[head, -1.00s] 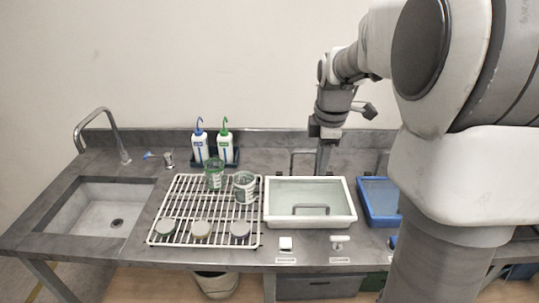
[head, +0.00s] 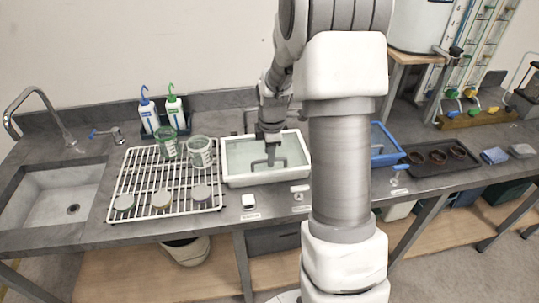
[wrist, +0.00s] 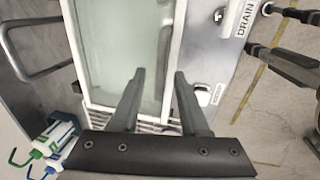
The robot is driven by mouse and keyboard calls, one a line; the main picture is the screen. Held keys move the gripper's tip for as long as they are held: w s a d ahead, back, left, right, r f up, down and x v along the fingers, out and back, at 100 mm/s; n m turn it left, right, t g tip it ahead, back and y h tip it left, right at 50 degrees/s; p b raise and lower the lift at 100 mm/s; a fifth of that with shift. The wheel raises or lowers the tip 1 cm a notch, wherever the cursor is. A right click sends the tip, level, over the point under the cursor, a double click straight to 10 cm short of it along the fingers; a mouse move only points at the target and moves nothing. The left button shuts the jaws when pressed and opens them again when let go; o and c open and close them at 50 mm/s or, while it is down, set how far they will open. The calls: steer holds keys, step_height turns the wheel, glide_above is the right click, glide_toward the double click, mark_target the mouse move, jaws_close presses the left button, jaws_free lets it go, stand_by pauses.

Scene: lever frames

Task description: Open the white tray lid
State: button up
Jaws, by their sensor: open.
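The white tray (head: 232,180) stands on the grey counter right of the drying rack, with its translucent pale-green lid (head: 240,153) lying flat inside the rim. In the wrist view the lid (wrist: 120,45) shows beside my fingers, with a grey bar handle (wrist: 164,45) standing near the tray's front rim. My gripper (head: 268,150) is over the tray in the head view, pointing down. In the wrist view my gripper (wrist: 160,77) is open and empty, its two fingers apart near the handle's end. I cannot tell the exact height gap to the handle.
A white wire rack (head: 140,190) holding cups and discs is close left of the tray. Two bottles (head: 150,118) stand behind it. A blue tray (head: 385,150) is to the right, partly behind my arm. Small labelled knobs (head: 248,201) sit along the counter front. A metal tube (wrist: 35,70) stands behind the tray.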

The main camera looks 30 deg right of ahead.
steer(key=shift+w+f, duration=0.1)
steer(key=shift+f, duration=0.35)
jaws_close()
stand_by(1.2)
